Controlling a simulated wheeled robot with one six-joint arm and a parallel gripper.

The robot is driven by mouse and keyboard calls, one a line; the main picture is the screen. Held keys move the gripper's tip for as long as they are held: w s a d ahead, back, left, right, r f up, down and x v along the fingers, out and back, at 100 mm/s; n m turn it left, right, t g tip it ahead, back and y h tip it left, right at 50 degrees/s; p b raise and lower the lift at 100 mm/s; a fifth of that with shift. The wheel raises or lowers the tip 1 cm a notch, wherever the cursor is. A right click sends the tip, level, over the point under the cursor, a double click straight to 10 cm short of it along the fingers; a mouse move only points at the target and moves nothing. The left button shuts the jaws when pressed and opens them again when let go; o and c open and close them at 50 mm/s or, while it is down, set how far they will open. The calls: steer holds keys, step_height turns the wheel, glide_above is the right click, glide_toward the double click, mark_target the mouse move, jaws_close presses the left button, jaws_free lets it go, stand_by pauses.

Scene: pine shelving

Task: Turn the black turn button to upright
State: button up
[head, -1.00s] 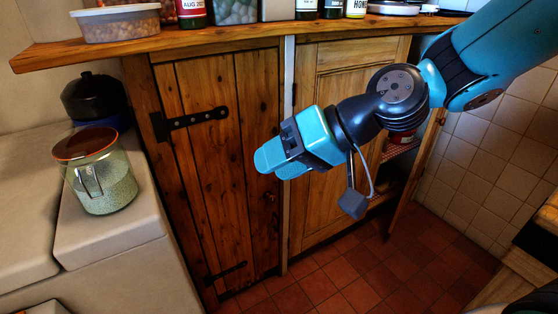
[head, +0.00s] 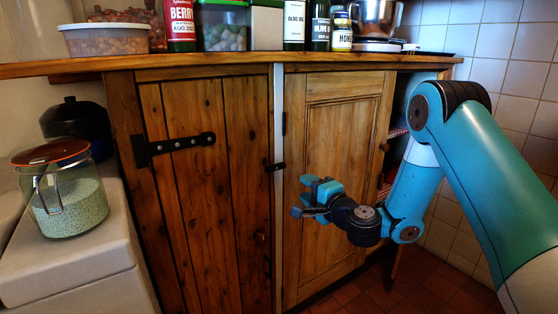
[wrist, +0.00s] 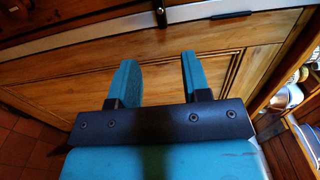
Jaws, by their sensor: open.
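The black turn button (head: 276,166) sits on the pale upright strip between the two wooden doors. It lies about level, crossing the strip. In the wrist view, which is turned on its side, a black piece that looks like the button (wrist: 160,14) crosses the strip at the top edge, partly cut off. My gripper (head: 308,197) is in front of the right door, to the right of and a little below the button, apart from it. Its two teal fingers (wrist: 158,78) are spread with nothing between them.
The plank door (head: 205,190) with a strap hinge is on the left; the panelled door (head: 340,140) is on the right. A worktop (head: 230,64) with jars and bottles runs above. A glass jar (head: 62,190) stands at the far left. An open compartment shows at right.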

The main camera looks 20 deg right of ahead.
mark_target(277, 168)
steer(key=p+x, duration=1.3)
steer(key=shift+w+a, duration=0.15)
steer(key=shift+w, duration=0.15)
steer(key=shift+f, duration=0.1)
jaws_close()
